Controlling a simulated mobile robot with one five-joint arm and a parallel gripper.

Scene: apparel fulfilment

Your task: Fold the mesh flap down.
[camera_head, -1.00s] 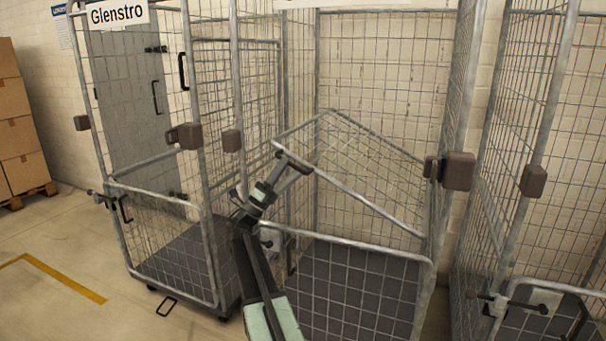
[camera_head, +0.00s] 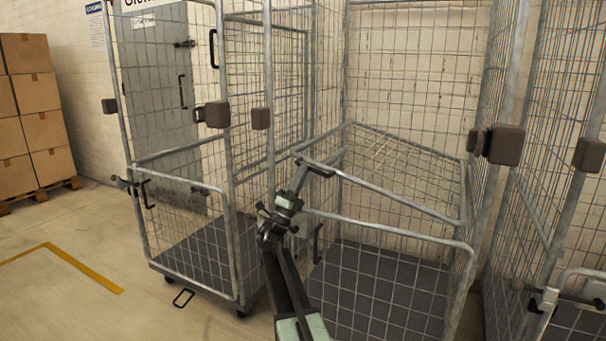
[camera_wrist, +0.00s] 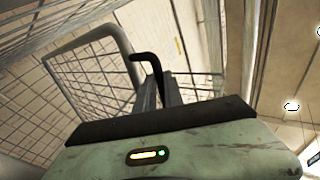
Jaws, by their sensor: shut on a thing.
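The mesh flap (camera_head: 392,168) is a grey tube frame with wire mesh, on the middle roll cage. My gripper (camera_head: 312,166) is at the left end of that front rail. In the wrist view, my gripper (camera_wrist: 166,92) is shut on a black hooked handle (camera_wrist: 148,58) beside the flap's rounded tube corner (camera_wrist: 118,45). The fingers partly hide the handle, so its exact seat between them is unclear.
A left roll cage (camera_head: 228,180) stands close beside my arm, with a grey floor. Another cage (camera_head: 560,200) stands at the right. Stacked cartons (camera_head: 30,120) are at the far left. Open floor with a yellow line (camera_head: 85,268) lies at left front.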

